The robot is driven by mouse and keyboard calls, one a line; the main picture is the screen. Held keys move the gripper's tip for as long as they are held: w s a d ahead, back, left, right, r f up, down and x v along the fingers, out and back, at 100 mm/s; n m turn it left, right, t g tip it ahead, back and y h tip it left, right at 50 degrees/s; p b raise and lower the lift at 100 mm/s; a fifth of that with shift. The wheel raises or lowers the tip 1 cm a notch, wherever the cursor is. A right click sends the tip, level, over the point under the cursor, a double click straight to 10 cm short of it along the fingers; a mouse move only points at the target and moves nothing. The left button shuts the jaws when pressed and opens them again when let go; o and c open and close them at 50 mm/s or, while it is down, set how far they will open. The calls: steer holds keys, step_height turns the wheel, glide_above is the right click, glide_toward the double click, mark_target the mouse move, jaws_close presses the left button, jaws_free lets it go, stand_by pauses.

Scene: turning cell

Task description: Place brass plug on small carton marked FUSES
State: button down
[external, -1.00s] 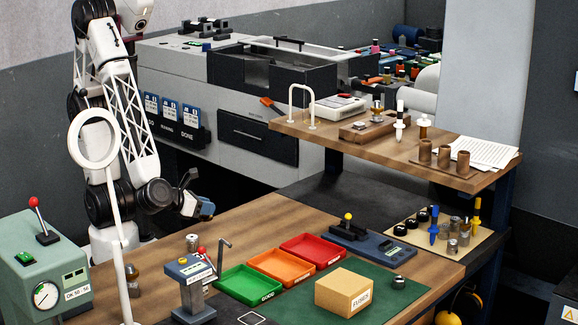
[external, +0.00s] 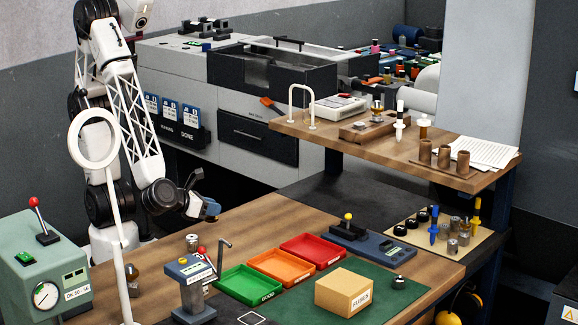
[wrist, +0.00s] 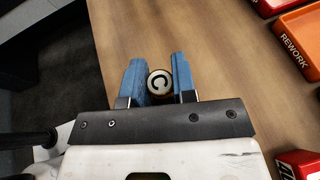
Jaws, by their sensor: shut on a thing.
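My gripper (external: 212,209) is at the left of the bench, near the bench's back edge. In the wrist view its two blue fingers (wrist: 156,82) are shut on the brass plug (wrist: 159,84), whose round end shows a dark C mark. The fingers hide the plug's sides, and it cannot be made out in the external view. The small carton marked FUSES (external: 343,292) is a tan closed box on the green mat at the front right, well apart from my gripper. Its top is bare.
Green (external: 249,284), orange (external: 281,266) and red (external: 312,248) trays lie between my gripper and the carton. A grey post device (external: 193,285) and a bent rod (external: 221,257) stand in front.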

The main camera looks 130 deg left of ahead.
steer(key=w+d+r, duration=0.1)
steer(key=w+r, duration=0.1)
steer(key=w, duration=1)
steer(key=w+d+r, duration=0.1)
steer(key=w+r, duration=0.1)
steer(key=w, duration=1)
steer(key=w+d+r, duration=0.1)
steer(key=w+r, duration=0.1)
steer(key=w, duration=1)
steer(key=shift+w+r, duration=0.25)
steer(key=shift+r, duration=0.1)
glide_above(345, 281)
steer(key=shift+f, duration=0.75)
steer(key=shift+f, duration=1.75)
steer(key=shift+f, duration=0.15)
steer(key=c, duration=0.9)
jaws_free()
